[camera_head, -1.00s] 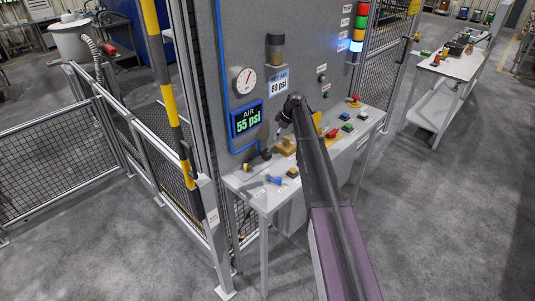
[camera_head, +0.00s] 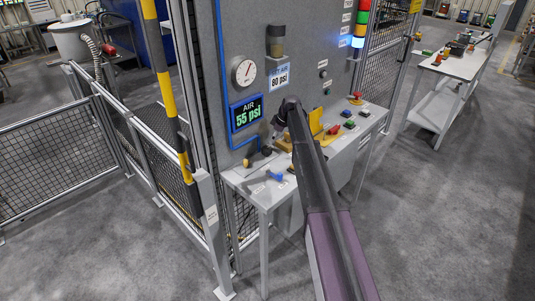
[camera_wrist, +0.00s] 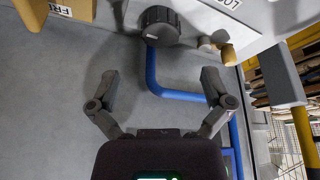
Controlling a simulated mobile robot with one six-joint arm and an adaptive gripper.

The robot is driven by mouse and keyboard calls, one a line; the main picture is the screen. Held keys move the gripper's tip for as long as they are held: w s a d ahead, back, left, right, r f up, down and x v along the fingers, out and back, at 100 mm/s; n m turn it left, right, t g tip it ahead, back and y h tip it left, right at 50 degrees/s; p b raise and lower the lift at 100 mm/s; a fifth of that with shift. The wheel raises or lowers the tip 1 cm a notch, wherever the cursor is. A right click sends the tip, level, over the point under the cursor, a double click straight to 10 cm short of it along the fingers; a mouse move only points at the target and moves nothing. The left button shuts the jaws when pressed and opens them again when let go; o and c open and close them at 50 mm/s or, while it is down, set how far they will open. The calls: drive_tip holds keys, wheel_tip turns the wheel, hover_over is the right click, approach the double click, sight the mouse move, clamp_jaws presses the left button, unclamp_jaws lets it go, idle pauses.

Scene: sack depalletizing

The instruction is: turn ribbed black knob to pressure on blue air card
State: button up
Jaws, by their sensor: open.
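The ribbed black knob (camera_wrist: 158,24) shows at the top middle of the wrist view, at the end of a blue pipe (camera_wrist: 172,93). In the head view the small dark knob (camera_head: 266,151) sits at the panel's foot. The blue-edged air card (camera_head: 279,79) on the panel reads 80 psi. The blue AIR display (camera_head: 247,112) reads 55 psi. My gripper (camera_wrist: 160,76) is open and empty, its two fingers spread apart short of the knob. In the head view my gripper (camera_head: 277,132) is partly hidden by my arm.
A yellow-tipped lever (camera_wrist: 228,54) sits beside the knob. A tan block (camera_head: 284,144), a blue knob (camera_head: 275,175) and several coloured buttons stand on the grey shelf. A round gauge (camera_head: 244,71) is above the display. A mesh fence (camera_head: 60,170) stands at left.

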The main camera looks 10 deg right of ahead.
sight(268, 148)
drive_tip(key=shift+b+x, duration=3.5)
drive_tip(key=shift+x, duration=0.65)
drive_tip(key=c, duration=1.1)
